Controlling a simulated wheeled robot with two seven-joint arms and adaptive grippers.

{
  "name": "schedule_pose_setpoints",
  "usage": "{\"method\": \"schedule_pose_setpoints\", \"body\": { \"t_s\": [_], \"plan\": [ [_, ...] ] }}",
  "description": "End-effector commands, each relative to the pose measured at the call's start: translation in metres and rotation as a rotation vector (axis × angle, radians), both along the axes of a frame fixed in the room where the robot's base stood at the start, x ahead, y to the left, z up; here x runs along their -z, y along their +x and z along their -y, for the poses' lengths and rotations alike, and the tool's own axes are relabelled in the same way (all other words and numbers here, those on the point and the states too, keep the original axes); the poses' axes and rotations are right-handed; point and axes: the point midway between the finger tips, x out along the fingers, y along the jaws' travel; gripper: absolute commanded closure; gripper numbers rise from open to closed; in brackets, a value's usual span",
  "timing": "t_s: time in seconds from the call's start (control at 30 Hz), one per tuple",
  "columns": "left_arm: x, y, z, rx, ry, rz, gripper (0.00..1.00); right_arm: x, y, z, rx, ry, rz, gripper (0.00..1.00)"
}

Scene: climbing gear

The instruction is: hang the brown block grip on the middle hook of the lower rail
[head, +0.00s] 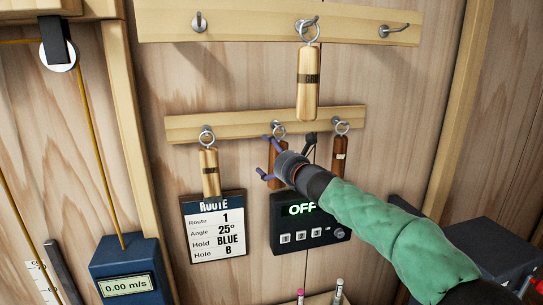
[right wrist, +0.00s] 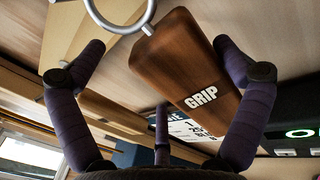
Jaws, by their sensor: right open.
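A brown block (head: 271,163) hangs by a metal ring at the middle hook (head: 278,129) of the lower rail (head: 250,124). My right gripper (head: 284,147) is in front of it and hides much of it. In the right wrist view, a brown block (right wrist: 185,70) marked GRIP lies between the spread purple fingers of my right gripper (right wrist: 165,85), with its ring (right wrist: 120,22) at the top. The fingers are open on either side; whether one touches the block is unclear. My left gripper is not in view.
A light block (head: 210,172) hangs on the lower rail's left hook and a dark brown labelled block (head: 339,155) on its right hook. A striped light block (head: 308,85) hangs from the upper rail (head: 250,22). A route sign (head: 215,230) and an OFF box (head: 310,225) are below.

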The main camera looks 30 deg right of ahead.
Motion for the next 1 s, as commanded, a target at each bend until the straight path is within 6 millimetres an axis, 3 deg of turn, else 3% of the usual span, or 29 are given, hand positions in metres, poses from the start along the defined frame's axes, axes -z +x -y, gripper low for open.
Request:
{"method": "schedule_pose_setpoints", "body": {
  "t_s": [0.23,0.7,1.0],
  "plan": [
    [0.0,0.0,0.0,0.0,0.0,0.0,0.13,0.0,-0.013,0.001,0.001,0.0,0.001,0.01],
    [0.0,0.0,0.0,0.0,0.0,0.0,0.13,0.0,-0.07,0.003,0.001,-0.001,0.002,0.01],
    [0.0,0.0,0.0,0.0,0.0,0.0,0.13,0.0,-0.08,0.003,0.0,0.0,0.001,0.01]
  ]
}}
